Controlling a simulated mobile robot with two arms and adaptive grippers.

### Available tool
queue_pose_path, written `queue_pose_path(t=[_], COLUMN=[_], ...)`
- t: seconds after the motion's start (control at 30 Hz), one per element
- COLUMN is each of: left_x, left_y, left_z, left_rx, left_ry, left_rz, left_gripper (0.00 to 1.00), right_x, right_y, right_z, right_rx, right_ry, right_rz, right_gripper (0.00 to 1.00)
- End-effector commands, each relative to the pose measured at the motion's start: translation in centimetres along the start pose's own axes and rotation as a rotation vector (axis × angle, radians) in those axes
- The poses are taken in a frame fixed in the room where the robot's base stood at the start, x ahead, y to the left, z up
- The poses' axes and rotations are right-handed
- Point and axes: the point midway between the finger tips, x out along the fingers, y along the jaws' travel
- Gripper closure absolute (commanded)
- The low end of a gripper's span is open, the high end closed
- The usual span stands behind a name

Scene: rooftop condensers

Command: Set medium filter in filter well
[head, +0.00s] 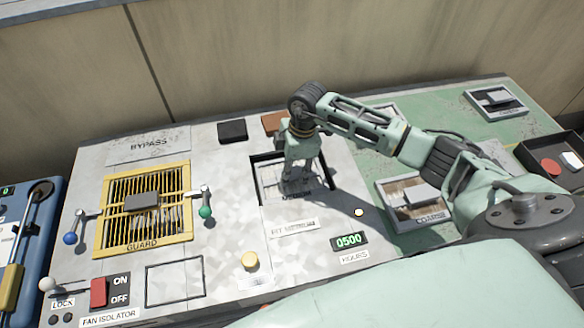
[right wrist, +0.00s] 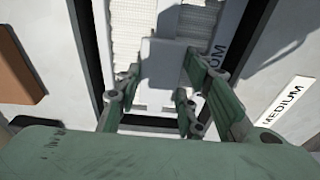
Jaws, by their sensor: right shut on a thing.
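The medium filter shows in the right wrist view (right wrist: 198,20) as a white pleated block with a grey handle (right wrist: 170,62) and lettering ending in "UM". My right gripper (head: 297,186) is shut on the filter's handle; its fingers (right wrist: 160,95) flank the handle in the right wrist view. The filter well (head: 257,180) is a dark-edged rectangular opening in the grey panel. The filter lies within the well's outline, with dark gaps beside it. I cannot tell whether it rests on the well's bottom. My left gripper is out of view.
A yellow guard grille (head: 118,213) with blue and green knobbed levers is left of the well. A coarse filter (head: 405,212) lies on the green area at right, and another filter (head: 495,102) farther back. Black (head: 232,131) and brown (head: 272,122) blocks lie behind the well.

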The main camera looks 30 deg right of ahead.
Motion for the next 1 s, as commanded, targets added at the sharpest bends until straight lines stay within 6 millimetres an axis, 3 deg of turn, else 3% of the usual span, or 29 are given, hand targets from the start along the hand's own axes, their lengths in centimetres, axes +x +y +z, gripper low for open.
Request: queue_pose_path(t=[1.0], left_x=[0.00], left_y=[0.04], left_z=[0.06], left_rx=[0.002], left_ry=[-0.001], left_rz=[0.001], left_gripper=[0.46], right_x=[0.58], right_y=[0.01], right_z=[0.07], right_rx=[-0.001], right_ry=[0.000], right_rz=[0.001], right_gripper=[0.97])
